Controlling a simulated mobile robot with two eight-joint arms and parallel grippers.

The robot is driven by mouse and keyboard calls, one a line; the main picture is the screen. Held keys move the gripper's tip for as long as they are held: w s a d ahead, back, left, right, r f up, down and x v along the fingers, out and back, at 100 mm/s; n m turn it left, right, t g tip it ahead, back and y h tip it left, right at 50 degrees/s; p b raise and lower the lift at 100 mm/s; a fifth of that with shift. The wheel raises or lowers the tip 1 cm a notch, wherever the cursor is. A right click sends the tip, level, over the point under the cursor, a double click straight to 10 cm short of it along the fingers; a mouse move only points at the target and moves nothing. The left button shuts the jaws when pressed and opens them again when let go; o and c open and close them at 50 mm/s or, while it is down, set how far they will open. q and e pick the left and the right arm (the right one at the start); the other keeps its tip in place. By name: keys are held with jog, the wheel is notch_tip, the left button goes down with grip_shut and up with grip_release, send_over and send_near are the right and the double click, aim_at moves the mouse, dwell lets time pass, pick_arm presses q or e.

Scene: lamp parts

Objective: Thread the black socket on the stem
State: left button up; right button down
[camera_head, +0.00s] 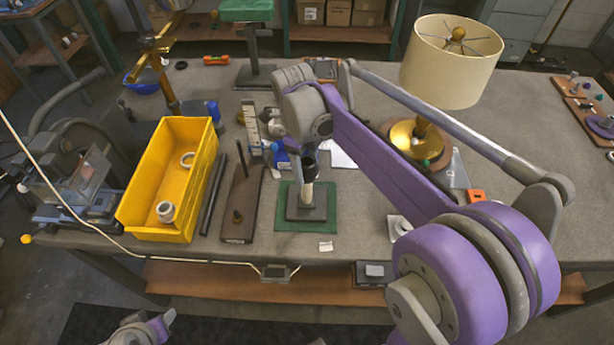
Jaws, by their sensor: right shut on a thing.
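The black socket (309,162) is upright at the top of a pale stem (307,190). The stem rises from a dark square base (306,211) on a green mat (285,222). My right gripper (309,148) comes down from above and is shut on the socket. The gripper's fingers are small and partly hidden by my purple right arm. The socket's lower end meets the stem's top; I cannot tell how far it is threaded. Part of my left arm shows at the bottom left edge, but its gripper is not visible.
A yellow bin (133,205) with pale rings stands to the left. A wooden block with a dark rod (240,200) is between bin and mat. A finished lamp with a cream shade (450,65) and brass base stands at right. The right tabletop has free room.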

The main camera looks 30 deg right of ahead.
jog(key=m, duration=0.6)
jog(key=shift+f+y, duration=0.1)
jog(key=shift+y, duration=0.3)
jog(key=shift+c, duration=0.6)
grip_release()
jog(key=n, duration=0.6)
jog(key=shift+n+h, duration=0.4)
